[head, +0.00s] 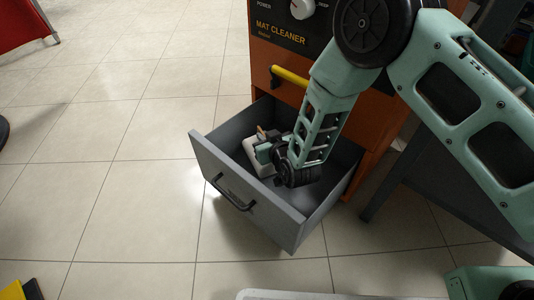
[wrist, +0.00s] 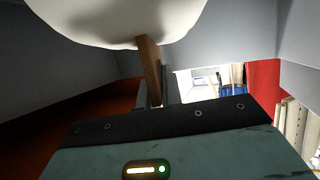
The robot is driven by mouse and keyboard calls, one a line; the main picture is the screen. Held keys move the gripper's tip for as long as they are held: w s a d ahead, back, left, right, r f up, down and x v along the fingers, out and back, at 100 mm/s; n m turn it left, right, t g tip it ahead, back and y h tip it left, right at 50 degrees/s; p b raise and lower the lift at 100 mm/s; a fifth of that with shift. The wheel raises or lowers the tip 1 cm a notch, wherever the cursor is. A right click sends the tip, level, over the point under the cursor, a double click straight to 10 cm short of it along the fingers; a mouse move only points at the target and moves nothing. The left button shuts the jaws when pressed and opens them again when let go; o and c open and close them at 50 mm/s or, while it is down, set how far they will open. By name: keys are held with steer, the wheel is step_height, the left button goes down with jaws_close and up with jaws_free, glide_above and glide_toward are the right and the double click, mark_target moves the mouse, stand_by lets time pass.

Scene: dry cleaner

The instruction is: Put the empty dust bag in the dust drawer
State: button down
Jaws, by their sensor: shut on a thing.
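The grey dust drawer (head: 208,160) is pulled out of the orange mat cleaner and is open at the top. My gripper (head: 262,141) is down inside the drawer, towards its left side. It is shut on the white dust bag (head: 252,152). In the wrist view the pale, rounded bag (wrist: 115,18) fills the top, and a brown strip (wrist: 149,66) on it sits between the fingers of my gripper (wrist: 155,92). My wrist hides part of the bag and the drawer floor. I cannot tell whether the bag touches the floor.
The mat cleaner's body (head: 383,115) rises behind the drawer, with a yellow handle (head: 290,77) above it. A black handle (head: 232,193) is on the drawer front. A dark table leg (head: 385,192) stands at right. The tiled floor (head: 110,150) at left is mostly clear.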

step_height(320, 180, down, 4)
steer(key=shift+f+b, duration=0.1)
steer(key=shift+b, duration=1.1)
steer(key=c, duration=1.6)
jaws_free()
steer(key=shift+o, duration=0.2)
steer(key=shift+r, duration=0.25)
steer(key=p+v, duration=0.6)
steer(key=v, duration=0.6)
steer(key=shift+f, duration=0.15)
